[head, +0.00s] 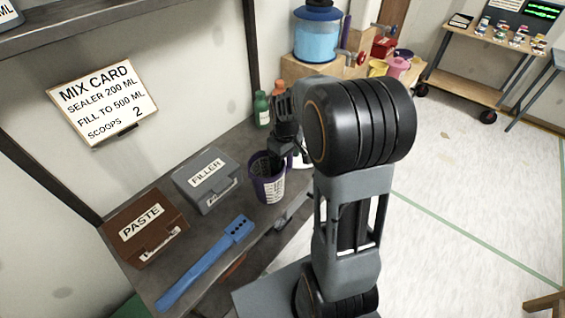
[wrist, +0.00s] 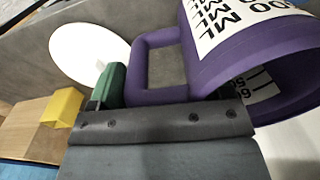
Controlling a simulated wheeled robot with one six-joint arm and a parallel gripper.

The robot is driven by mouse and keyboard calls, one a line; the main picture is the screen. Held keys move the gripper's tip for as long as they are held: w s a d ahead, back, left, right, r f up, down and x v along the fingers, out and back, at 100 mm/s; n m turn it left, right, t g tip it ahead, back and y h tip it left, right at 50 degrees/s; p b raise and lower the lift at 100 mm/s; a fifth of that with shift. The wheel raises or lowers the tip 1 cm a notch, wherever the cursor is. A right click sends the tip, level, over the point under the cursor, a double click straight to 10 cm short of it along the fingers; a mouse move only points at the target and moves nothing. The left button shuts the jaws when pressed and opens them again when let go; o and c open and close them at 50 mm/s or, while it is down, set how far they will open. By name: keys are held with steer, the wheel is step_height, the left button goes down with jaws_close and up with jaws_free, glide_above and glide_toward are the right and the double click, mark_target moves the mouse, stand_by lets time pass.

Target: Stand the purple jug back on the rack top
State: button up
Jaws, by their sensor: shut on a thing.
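The purple jug (head: 268,186) is at the right end of the dark rack top (head: 238,222) in the head view, roughly upright with its open mouth up. My gripper (head: 275,150) is at the jug's rim and handle side, partly hidden by my own arm. In the wrist view the jug (wrist: 262,62) fills the upper right, with a white label and its mouth facing right. My gripper (wrist: 165,108) is shut on its purple handle (wrist: 142,62). Whether the jug's base touches the rack top cannot be told.
A grey FILLER box (head: 207,180), a brown PASTE box (head: 145,228) and a blue slotted tool (head: 207,262) lie left of the jug. Green (head: 262,108) and orange bottles stand behind. A blue water tank (head: 316,40) stands farther back. Bare rack top shows between them.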

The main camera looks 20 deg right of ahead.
steer(key=w+f, duration=0.3)
steer(key=f, duration=0.3)
steer(key=shift+d+f+p, duration=0.25)
steer(key=shift+d+p, duration=0.15)
steer(key=o, duration=1.3)
steer(key=shift+o, duration=0.2)
steer(key=shift+f, duration=0.1)
step_height(320, 180, up, 13)
steer(key=b, duration=0.2)
steer(key=s+a+r+m+t, duration=0.1)
steer(key=s+a, duration=0.3)
steer(key=s, duration=0.4)
steer(key=s+a+r+m+t, duration=0.2)
steer(key=s+a+m+t, duration=0.1)
steer(key=s, duration=0.5)
steer(key=shift+a, duration=0.8)
